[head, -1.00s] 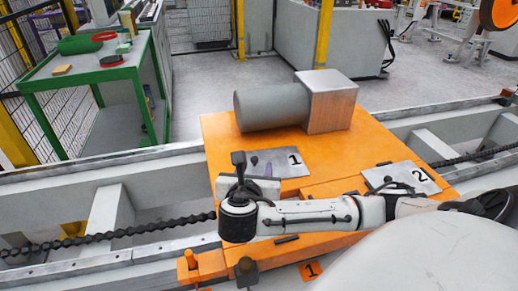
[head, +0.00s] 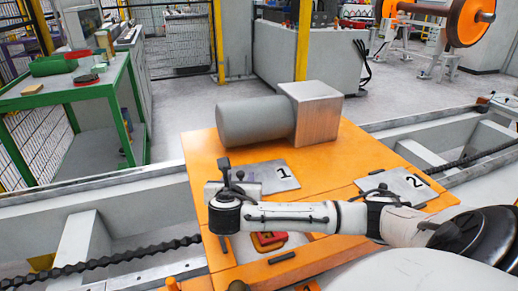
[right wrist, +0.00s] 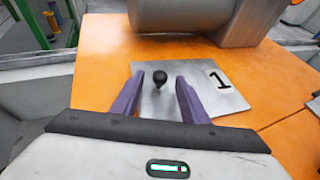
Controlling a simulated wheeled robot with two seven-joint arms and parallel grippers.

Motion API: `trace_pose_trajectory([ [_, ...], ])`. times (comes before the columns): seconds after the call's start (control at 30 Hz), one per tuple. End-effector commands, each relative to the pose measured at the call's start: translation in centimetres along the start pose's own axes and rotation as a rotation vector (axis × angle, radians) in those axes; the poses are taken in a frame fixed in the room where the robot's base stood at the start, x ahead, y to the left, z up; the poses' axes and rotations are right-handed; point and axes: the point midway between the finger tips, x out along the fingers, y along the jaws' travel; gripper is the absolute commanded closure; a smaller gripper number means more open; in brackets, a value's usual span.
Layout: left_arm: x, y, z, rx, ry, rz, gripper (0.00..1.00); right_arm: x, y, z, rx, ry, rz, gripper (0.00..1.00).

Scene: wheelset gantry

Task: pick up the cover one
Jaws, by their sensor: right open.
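Cover one is a flat grey metal plate (head: 282,178) marked "1", lying on the orange table; it also shows in the right wrist view (right wrist: 228,98). A black ball-topped knob (right wrist: 160,78) stands up from it. My right gripper (right wrist: 157,97) is open, its two purple fingers apart on either side of the knob in that view, with nothing between them gripped. In the head view the right gripper (head: 252,178) is over the left part of the plate, partly hidden by my wrist. My left gripper is not in view.
A grey cylinder with a square metal block (head: 318,115) lies behind cover one. Plate "2" (head: 398,184) lies to the right. A red part (head: 268,240) sits in a recess below my arm. A green-framed table (head: 70,95) stands at the left.

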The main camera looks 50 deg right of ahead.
Motion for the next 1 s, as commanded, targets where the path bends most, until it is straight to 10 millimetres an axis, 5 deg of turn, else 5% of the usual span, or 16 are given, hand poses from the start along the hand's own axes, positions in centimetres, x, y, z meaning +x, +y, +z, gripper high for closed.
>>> trace_pose_trajectory([
  [0.33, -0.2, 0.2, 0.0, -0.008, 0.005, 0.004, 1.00, 0.9, 0.0, 0.1, -0.001, 0.001, 0.001, 0.60],
  [0.6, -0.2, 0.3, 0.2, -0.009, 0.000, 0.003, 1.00, 0.9, 0.0, 0.0, -0.001, 0.001, 0.001, 1.00],
  [1.0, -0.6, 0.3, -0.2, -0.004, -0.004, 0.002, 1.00, 0.3, 0.0, 1.7, 0.001, -0.003, 0.003, 1.00],
])
